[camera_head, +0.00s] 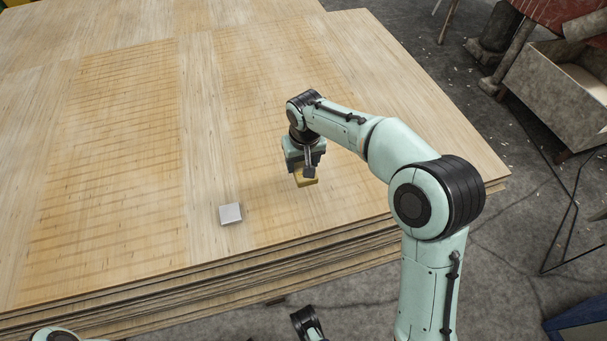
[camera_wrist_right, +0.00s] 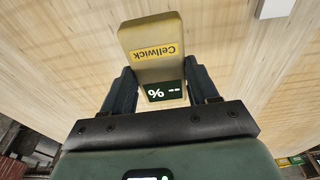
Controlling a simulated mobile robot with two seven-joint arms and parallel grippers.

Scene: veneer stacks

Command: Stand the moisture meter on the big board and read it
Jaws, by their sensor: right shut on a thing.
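The moisture meter is a tan block with a yellow "Cellwick" label and a dark display. It shows in the head view (camera_head: 307,181) and upside down in the right wrist view (camera_wrist_right: 150,40). Its display shows two dashes and a percent sign, no number. My right gripper (camera_head: 306,168) is shut on the meter, with one finger on each side of it. The meter is over the big board (camera_head: 345,105), near its front right part. I cannot tell whether its lower end touches the wood. My left gripper is out of view.
A small pale square block (camera_head: 230,213) lies on the board, left of the meter and nearer the front edge. The board tops a layered stack. A grey trough (camera_head: 555,95) stands on the floor at the right. The board around the meter is clear.

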